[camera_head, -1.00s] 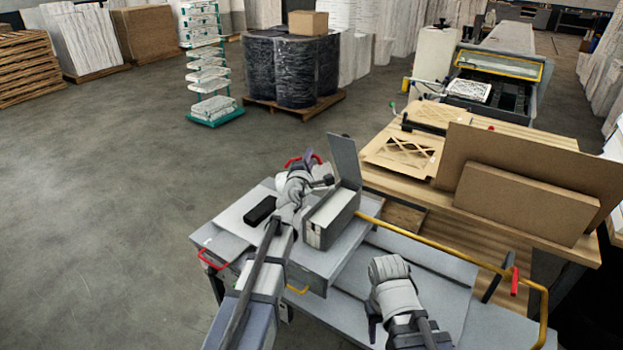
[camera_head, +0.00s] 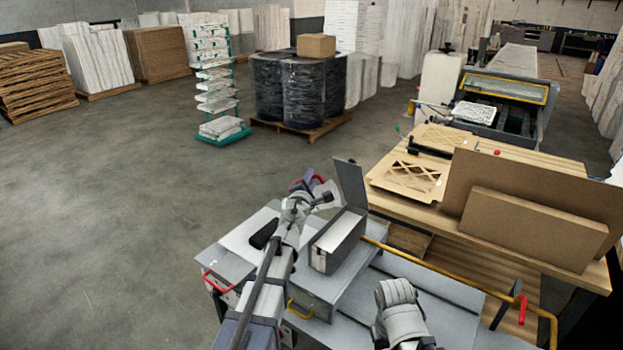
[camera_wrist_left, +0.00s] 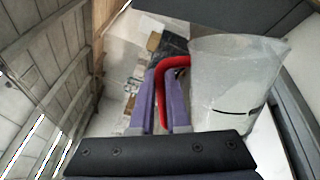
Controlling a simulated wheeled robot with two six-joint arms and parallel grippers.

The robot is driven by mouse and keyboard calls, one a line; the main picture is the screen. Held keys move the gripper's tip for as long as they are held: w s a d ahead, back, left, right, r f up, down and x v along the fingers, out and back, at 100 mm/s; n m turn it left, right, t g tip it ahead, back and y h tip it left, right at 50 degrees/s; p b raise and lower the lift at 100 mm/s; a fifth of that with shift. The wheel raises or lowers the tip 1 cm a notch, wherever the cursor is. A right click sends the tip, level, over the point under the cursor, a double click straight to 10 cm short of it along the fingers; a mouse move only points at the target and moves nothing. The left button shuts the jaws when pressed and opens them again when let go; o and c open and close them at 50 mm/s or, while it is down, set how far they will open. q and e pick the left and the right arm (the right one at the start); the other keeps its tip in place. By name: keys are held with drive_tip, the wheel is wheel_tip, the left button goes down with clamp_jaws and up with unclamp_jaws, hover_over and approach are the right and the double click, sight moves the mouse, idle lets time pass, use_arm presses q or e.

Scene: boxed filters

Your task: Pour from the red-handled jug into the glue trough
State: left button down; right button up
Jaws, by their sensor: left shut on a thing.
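The jug is translucent white with a red handle; it shows large in the left wrist view (camera_wrist_left: 235,85) and small in the head view (camera_head: 329,192). My left gripper (camera_head: 316,184) is shut on the red handle (camera_wrist_left: 166,75), with purple fingers on either side. A grey open box with a raised lid, which looks like the glue trough (camera_head: 322,262), stands on the grey cart just right of my left wrist. The jug is beside the raised lid; I cannot tell its exact tilt or contents. My right arm shows at the bottom, its fingers not visible.
A black object (camera_head: 263,234) lies left of the box, partly behind my left arm. The cart has a yellow rail (camera_head: 440,265). A wooden bench (camera_head: 420,212) with brown boards (camera_head: 535,225) stands to the right. Open floor lies left.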

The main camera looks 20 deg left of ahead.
use_arm(q)
drive_tip(key=shift+a, duration=0.1)
drive_tip(key=shift+a+r+n+p, duration=0.45)
drive_tip(key=shift+a+n, duration=0.25)
drive_tip(key=shift+n, duration=0.3)
drive_tip(key=shift+a+r+n, duration=0.15)
drive_tip(key=shift+a+n, duration=0.5)
drive_tip(key=shift+n, duration=0.65)
drive_tip(key=shift+s+a+f+n, duration=0.1)
drive_tip(key=shift+a+f+n, duration=0.05)
drive_tip(key=shift+n, duration=0.4)
drive_tip(key=shift+a+f+n, duration=0.1)
drive_tip(key=shift+a+n, duration=0.05)
drive_tip(key=shift+n, duration=0.4)
drive_tip(key=shift+f, duration=0.1)
